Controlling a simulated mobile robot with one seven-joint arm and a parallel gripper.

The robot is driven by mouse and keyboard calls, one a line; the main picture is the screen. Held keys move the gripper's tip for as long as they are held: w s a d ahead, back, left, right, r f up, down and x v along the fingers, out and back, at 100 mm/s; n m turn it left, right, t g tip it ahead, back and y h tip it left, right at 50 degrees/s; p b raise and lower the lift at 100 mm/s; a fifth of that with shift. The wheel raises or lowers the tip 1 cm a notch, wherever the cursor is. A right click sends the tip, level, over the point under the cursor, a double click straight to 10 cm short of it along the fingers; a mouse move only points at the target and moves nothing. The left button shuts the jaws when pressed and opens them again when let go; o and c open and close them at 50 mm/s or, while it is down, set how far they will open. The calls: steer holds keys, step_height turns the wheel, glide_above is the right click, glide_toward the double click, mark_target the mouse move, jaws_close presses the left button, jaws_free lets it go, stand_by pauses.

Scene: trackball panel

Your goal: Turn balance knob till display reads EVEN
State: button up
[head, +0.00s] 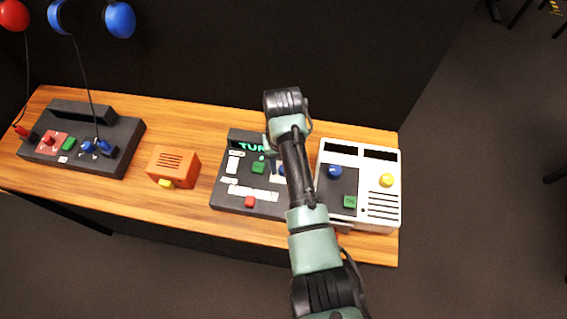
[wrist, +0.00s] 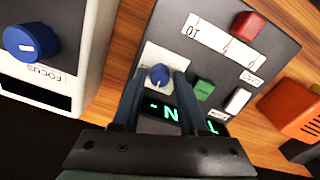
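The dark panel (head: 229,190) lies on the bench, with a lit display (head: 252,147) whose start, "TUR", shows in the head view; my arm covers the rest. In the wrist view the display (wrist: 172,114) shows part of "TURN" and a dash, partly behind my fingers. A small blue knob (wrist: 160,76) with a white pointer line sits on a pale plate (wrist: 168,58) on this panel; no balance label is readable. My gripper (wrist: 161,71) is open, one finger on each side of the knob, with small gaps visible. In the head view my arm hides the fingers.
A green button (wrist: 203,89), white switch (wrist: 237,101) and red button (wrist: 247,25) are on the same panel. A white box (head: 382,210) with a blue FOCUS knob (wrist: 31,41) stands close beside it. An orange box (head: 174,165) and another dark panel (head: 124,135) are left.

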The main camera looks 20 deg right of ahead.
steer(key=shift+o, duration=0.8)
step_height(320, 180, up, 13)
steer(key=p, duration=0.2)
steer(key=shift+p, duration=0.35)
